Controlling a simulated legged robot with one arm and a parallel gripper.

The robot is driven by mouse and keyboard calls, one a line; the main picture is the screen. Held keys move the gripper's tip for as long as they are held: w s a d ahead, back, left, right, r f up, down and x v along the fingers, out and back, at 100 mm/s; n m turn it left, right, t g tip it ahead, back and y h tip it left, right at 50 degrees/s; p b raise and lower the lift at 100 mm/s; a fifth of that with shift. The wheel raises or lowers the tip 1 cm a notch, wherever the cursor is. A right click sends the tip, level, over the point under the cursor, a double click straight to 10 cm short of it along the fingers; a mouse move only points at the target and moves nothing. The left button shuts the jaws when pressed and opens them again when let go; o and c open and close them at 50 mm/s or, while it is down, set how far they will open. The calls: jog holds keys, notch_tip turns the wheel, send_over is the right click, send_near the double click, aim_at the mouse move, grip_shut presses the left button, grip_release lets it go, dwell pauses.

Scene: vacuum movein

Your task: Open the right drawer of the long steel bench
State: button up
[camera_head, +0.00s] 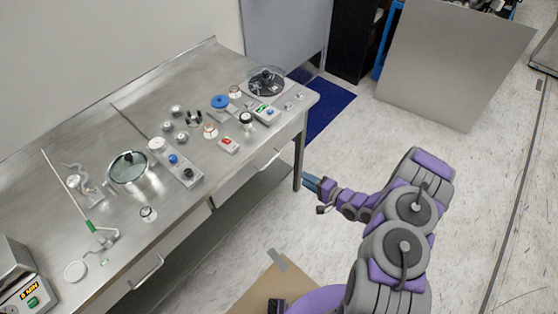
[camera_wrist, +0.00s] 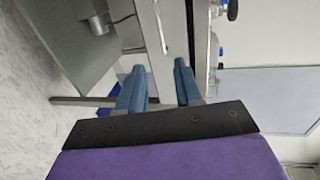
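The long steel bench (camera_head: 225,165) runs along the wall in the head view. Its right drawer (camera_head: 248,172) has a bar handle (camera_head: 268,161) on the front and looks closed. My gripper (camera_head: 311,183) is near the bench's right front leg, to the right of the handle and apart from it. In the wrist view my gripper (camera_wrist: 159,68) has two blue fingers spread apart with nothing held between them. The drawer front (camera_wrist: 175,28) and a thin handle bar (camera_wrist: 160,28) show beyond the fingertips in that sideways view.
A second drawer handle (camera_head: 147,272) is on the left part of the bench. Jars, dials and small instruments crowd the bench top. A blue mat (camera_head: 328,108) lies past the bench's right end. A grey panel (camera_head: 450,65) stands behind. Floor in front is mostly clear.

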jog(key=b+x, duration=0.4)
jog(key=x, duration=1.3)
